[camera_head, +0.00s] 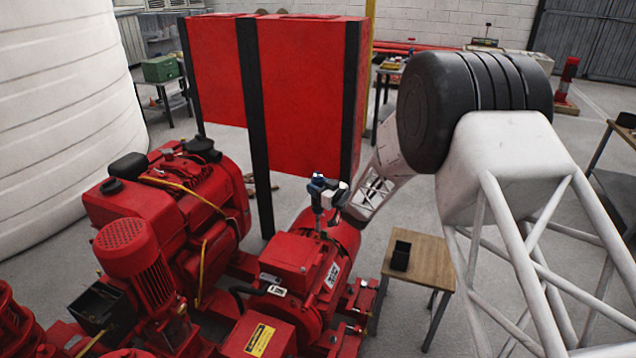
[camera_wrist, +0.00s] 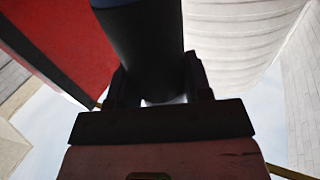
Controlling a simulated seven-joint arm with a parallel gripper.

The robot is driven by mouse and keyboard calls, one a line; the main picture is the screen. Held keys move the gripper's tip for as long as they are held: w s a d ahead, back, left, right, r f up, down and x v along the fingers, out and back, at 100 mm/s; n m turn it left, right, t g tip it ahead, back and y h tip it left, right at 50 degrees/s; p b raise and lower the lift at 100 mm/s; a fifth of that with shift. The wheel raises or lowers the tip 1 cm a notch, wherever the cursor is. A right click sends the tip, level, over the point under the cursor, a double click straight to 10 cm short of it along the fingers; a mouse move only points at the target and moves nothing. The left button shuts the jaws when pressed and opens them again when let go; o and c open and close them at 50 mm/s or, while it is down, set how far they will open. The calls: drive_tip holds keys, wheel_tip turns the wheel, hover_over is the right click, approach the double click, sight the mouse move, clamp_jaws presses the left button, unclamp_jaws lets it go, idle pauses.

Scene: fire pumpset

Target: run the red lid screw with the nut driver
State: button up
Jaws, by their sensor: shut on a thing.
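My gripper (camera_head: 336,192) is shut on the nut driver (camera_head: 317,188), a blue and black power tool, above the red pump motor (camera_head: 296,252). The tool stands about upright, with its shaft pointing down at the motor's top housing. In the wrist view the dark round body of the nut driver (camera_wrist: 145,45) sits between my fingers (camera_wrist: 155,95). The red lid screw is too small to make out, and I cannot tell whether the tool tip touches it.
A red engine (camera_head: 165,195) stands left of the motor. A tall red cabinet (camera_head: 290,90) with black posts stands behind. A small wooden table (camera_head: 430,268) with a black open box (camera_head: 400,255) is at the right. Bare floor lies between the cabinet and the motor.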

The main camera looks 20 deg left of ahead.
drive_tip(key=shift+f, duration=3.25)
idle(1.9)
drive_tip(key=shift+r, duration=0.1)
